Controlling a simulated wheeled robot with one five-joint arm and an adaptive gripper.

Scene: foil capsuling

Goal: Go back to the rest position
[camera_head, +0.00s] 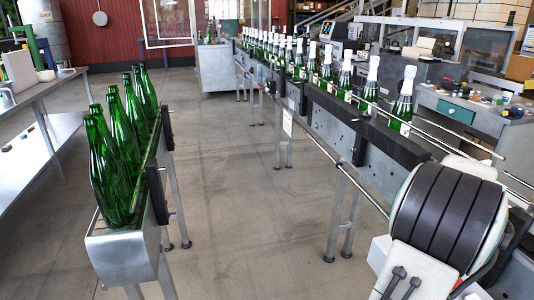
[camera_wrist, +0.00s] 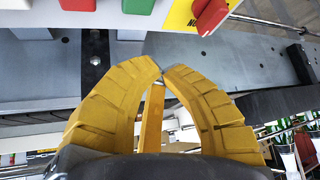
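My gripper (camera_wrist: 161,68) shows in the wrist view with its yellow ribbed fingers curved together. The tips nearly meet, and no object shows between them. A further yellow finger-like piece stands in the middle. The gripper does not show in the head view. Beyond the tips in the wrist view is a grey metal surface (camera_wrist: 238,62). Above it are a green button (camera_wrist: 138,5) and a red knob (camera_wrist: 210,16) on a yellow plate (camera_wrist: 180,18). The fingertips appear apart from these controls.
Green bottles (camera_head: 117,140) stand on a narrow conveyor (camera_head: 122,254) at left. White-topped bottles (camera_head: 403,100) line a longer conveyor (camera_head: 350,125) at right. A metal table (camera_head: 45,105) is at far left. Clear floor (camera_head: 250,220) lies between the conveyors. A dark-banded drum (camera_head: 447,215) fills the lower right.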

